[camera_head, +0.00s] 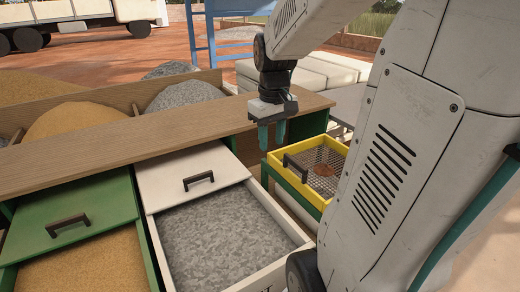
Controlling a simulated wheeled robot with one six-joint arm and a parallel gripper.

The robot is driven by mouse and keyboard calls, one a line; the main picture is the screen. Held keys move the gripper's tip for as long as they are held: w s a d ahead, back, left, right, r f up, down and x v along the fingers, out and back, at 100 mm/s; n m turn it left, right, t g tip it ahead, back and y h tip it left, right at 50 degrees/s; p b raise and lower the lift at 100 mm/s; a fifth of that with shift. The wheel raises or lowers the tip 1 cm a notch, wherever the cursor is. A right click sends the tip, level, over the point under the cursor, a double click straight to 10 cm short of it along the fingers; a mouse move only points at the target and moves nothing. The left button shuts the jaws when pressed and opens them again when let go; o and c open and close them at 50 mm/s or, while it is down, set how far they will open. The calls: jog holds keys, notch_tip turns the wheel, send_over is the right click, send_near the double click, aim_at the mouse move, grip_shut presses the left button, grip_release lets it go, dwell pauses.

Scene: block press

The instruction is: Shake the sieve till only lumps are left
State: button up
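The sieve (339,145) has a yellow frame, a wire mesh floor and a dark handle (295,168) on its near left side. It rests on a green stand or box at the right end of the wooden counter. Some brown material (324,169) lies on the mesh; I cannot tell lumps from finer grains. My gripper (271,146) points down with its two teal fingers apart and nothing between them. In the picture it is just above and left of the sieve, apart from the handle. My arm hides the sieve's right end.
A white drawer or bin (290,252) of grey gravel and a green one (147,252) of sand stand in front of the wooden counter (150,132). Sand and gravel heaps lie behind it. Pale slabs (325,68), a blue frame (203,35) and a truck (80,15) are farther back.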

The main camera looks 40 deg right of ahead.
send_over(296, 162)
jog(key=shift+m, duration=0.4)
notch_tip(296, 162, down, 5)
jog(key=shift+a+r, duration=0.1)
jog(key=shift+r, duration=0.1)
jog(key=shift+d+f, duration=0.2)
jog(key=shift+f, duration=0.1)
notch_tip(296, 162, down, 7)
jog(key=shift+f, duration=0.15)
grip_shut()
